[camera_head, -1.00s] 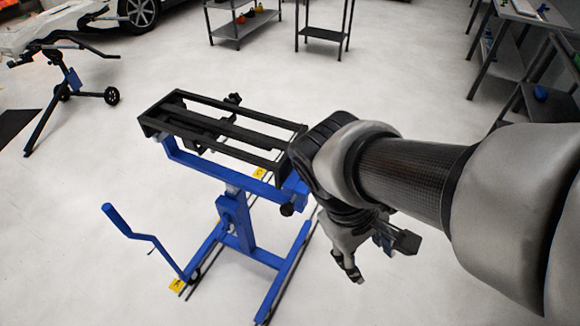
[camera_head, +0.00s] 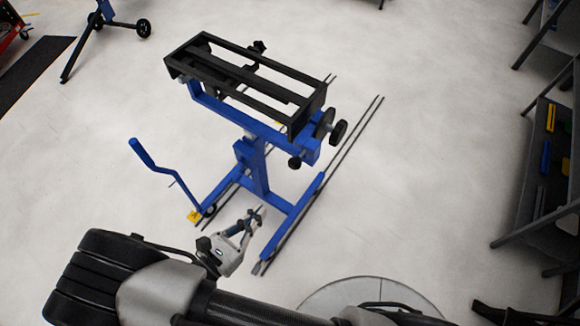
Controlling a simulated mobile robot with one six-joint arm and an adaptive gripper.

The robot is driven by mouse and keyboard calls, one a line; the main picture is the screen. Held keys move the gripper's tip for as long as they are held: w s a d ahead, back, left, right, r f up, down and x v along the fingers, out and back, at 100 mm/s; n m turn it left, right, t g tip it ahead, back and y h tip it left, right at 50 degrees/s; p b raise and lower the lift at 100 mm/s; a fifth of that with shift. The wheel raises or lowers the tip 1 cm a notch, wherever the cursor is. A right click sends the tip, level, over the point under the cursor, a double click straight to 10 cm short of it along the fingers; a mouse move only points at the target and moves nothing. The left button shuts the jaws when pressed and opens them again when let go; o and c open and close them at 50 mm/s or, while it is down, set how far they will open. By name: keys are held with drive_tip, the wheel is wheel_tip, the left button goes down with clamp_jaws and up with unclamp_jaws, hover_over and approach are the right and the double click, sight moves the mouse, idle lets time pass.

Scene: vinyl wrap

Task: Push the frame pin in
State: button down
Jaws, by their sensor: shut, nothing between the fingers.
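A blue stand (camera_head: 257,165) carries a black rectangular frame (camera_head: 214,73) on top. At its right end are a round black knob with a disc (camera_head: 338,131) and a smaller black knob (camera_head: 295,162) below it. I cannot tell which part is the frame pin. My gripper (camera_head: 256,213) is shut and empty. In the picture it lies between the feet of the stand, below and left of both knobs and apart from them. My arm reaches across the bottom of the view.
A blue crank handle (camera_head: 150,162) sticks out on the stand's left. Black shelving (camera_head: 545,190) with tools stands along the right edge. A dark mat (camera_head: 30,75) and another blue-legged stand (camera_head: 90,42) are at top left. The floor right of the stand is clear.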

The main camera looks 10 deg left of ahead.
drive_tip(key=n, duration=0.1)
drive_tip(key=b, duration=0.3)
approach(297, 161)
drive_tip(key=w+d+f, duration=0.2)
drive_tip(key=w+f, duration=0.1)
drive_tip(key=w, duration=0.1)
drive_tip(key=shift+w+d+f+t+y, duration=0.15)
drive_tip(key=shift+w+t+y, duration=0.15)
drive_tip(key=shift+w+y, duration=0.2)
drive_tip(key=x, duration=0.3)
drive_tip(key=shift+w, duration=0.1)
